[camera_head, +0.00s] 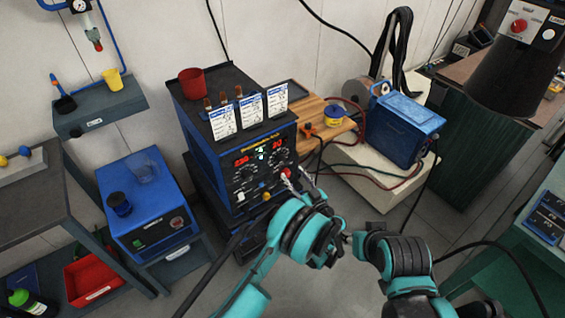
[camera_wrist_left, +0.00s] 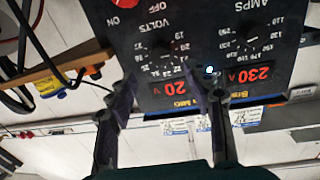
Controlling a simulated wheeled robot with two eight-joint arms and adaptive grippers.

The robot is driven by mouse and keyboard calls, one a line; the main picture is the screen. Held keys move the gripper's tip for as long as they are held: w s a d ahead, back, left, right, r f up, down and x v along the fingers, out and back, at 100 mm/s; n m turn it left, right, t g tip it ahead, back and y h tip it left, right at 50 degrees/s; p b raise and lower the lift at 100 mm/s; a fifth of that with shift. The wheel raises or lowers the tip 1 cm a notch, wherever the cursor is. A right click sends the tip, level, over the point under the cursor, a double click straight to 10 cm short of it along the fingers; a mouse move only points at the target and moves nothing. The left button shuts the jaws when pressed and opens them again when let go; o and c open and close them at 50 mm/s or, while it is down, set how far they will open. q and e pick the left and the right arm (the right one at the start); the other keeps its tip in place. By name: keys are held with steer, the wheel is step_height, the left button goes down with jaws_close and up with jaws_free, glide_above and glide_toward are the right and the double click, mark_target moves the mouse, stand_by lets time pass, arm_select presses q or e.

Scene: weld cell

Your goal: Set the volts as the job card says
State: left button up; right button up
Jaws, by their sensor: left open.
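The blue welding machine (camera_head: 262,190) stands left of centre in the head view. In the left wrist view its panel is upside down: the volts display (camera_wrist_left: 174,88) reads 20 and the amps display (camera_wrist_left: 250,74) reads 230. The volts knob (camera_wrist_left: 163,55) lies beyond my left fingertips. My left gripper (camera_head: 292,182) is open in front of the panel; its two fingers (camera_wrist_left: 165,84) show apart and empty, either side of the volts display. Three job cards (camera_head: 250,109) stand on top of the machine, their small print unreadable. My right gripper (camera_head: 347,238) shows only in part at lower right.
A red cup (camera_head: 192,82) stands on the machine top behind the cards. Another blue unit (camera_head: 150,200) stands left. Cables hang close to the panel.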

mark_target(282, 161)
arm_select(q)
steer(key=b+x, duration=0.2)
steer(key=x, duration=0.4)
steer(key=shift+w+a, duration=0.35)
steer(key=shift+w, duration=0.15)
steer(key=c, duration=1.2)
